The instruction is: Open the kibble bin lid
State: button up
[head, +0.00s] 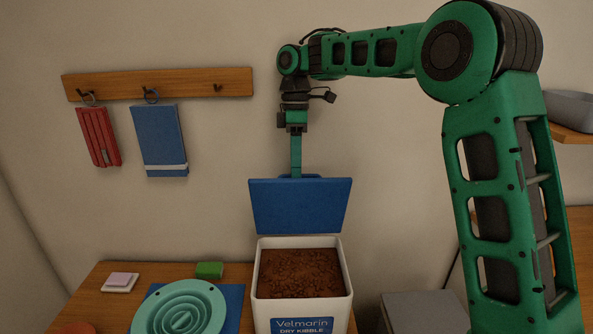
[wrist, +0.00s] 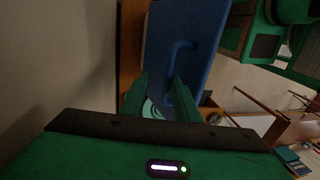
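The kibble bin (head: 300,308) is white with a blue label and stands on the wooden table. Its blue lid (head: 300,206) is raised and stands nearly upright at the bin's back rim, so the brown kibble (head: 300,274) shows. My gripper (head: 296,172) points down at the lid's top edge, partly hidden behind it. In the wrist view the blue lid (wrist: 200,25) and its bar handle (wrist: 183,60) show. My gripper's fingers (wrist: 158,92) are apart there, with a gap between them. The right finger overlaps the handle's lower end; contact is unclear.
A teal ringed bowl (head: 181,309) on a blue mat sits left of the bin, with a green block (head: 209,270) and a small pale stack (head: 121,281) near it. A wall rack (head: 190,84) holds red and blue items. A grey box (head: 425,312) stands right.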

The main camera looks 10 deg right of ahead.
jog(key=shift+d, duration=0.15)
jog(key=s+a+r, duration=0.7)
jog(key=a+r, duration=0.2)
jog(key=r, duration=0.2)
jog(key=shift+s, duration=0.2)
jog(key=shift+f, duration=0.1)
